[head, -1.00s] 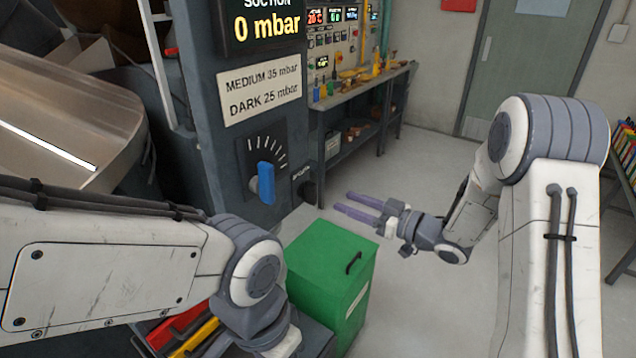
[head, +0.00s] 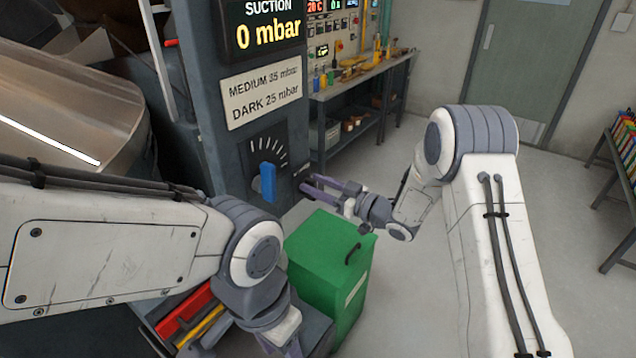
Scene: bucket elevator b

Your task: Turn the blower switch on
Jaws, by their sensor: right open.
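A grey column carries a dark dial plate with a blue knob (head: 267,182), which points roughly upright. On the column's right-hand face is a small dark fitting with a pale label (head: 301,170), too small to read; I cannot tell its switch position. My right gripper (head: 311,184) is open and empty, its two purple-grey fingers pointing left at that face. The fingertips are at or very near the fitting and partly hide it; contact cannot be told.
A display (head: 265,28) reads SUCTION 0 mbar, above a plate (head: 262,92) reading MEDIUM 35 mbar, DARK 25 mbar. A green bin (head: 325,265) stands below my right gripper. A workbench (head: 365,75) stands behind.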

